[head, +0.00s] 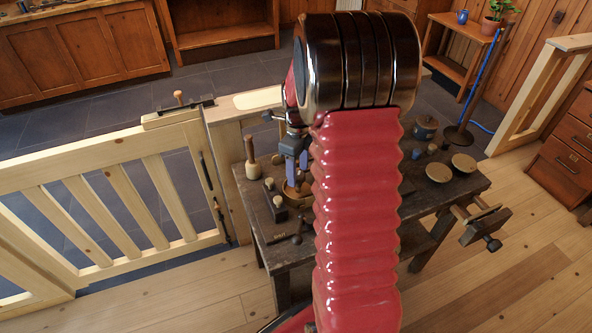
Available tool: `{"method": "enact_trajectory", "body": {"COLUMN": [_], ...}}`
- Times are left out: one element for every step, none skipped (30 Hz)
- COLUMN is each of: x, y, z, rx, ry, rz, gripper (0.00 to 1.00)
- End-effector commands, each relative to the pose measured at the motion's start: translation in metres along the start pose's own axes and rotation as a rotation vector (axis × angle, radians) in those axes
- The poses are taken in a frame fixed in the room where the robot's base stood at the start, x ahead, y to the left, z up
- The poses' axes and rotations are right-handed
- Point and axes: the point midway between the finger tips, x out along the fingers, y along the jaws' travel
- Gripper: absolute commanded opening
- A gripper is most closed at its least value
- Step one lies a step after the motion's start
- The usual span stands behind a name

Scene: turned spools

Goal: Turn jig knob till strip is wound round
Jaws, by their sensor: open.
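My gripper (296,180) points down over the left part of a dark workbench (283,256), its blue-grey fingers apart. Its tips are at a round brass-coloured piece (297,198), partly hidden by the fingers and my red arm. I cannot tell whether they touch it, or whether it is the jig knob. Just left of it is a dark block (271,211) with pale rounded knobs on top. A small dark knob-like piece (297,239) stands near the bench's front edge. I cannot make out the strip. My arm hides the middle of the bench.
A wooden mallet-like tool (251,158) stands at the bench's back left. Two brass dishes (438,173) and a dark lidded pot (426,127) are on the right. A vise (485,221) juts from the right end. A wooden gate (120,195) stands left of the bench.

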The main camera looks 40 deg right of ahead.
Motion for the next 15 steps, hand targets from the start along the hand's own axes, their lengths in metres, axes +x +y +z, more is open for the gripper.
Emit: {"method": "enact_trajectory", "body": {"x": [0.0, 0.0, 0.001, 0.001, 0.0, 0.0, -0.001, -0.003, -0.005, -0.007, -0.01, -0.014, -0.018, -0.022, -0.028], "y": [0.0, 0.0, 0.0, 0.0, 0.001, 0.001, 0.001, 0.0, 0.0, 0.0, 0.0, 0.0, 0.0, 0.0, 0.0], "z": [-0.001, -0.001, -0.001, -0.001, -0.001, -0.001, -0.001, -0.001, -0.001, -0.001, -0.001, -0.001, -0.001, -0.001, 0.0], "rx": [0.0, 0.0, 0.0, 0.0, 0.0, 0.0, 0.0, 0.0, 0.0, 0.0, 0.0, 0.0, 0.0, 0.0, 0.0], "ry": [0.001, 0.001, 0.002, 0.002, 0.002, 0.002, 0.002, 0.002, 0.002, 0.002, 0.002, 0.001, 0.001, 0.001, 0.0], "rz": [0.001, 0.001, 0.002, 0.002, 0.002, 0.002, 0.002, 0.002, 0.002, 0.002, 0.001, 0.0, 0.0, 0.0, -0.001], "gripper": [0.5, 0.5, 0.5, 0.5, 0.5, 0.5, 0.5, 0.5, 0.5, 0.5, 0.5, 0.5, 0.5, 0.5, 0.5]}}
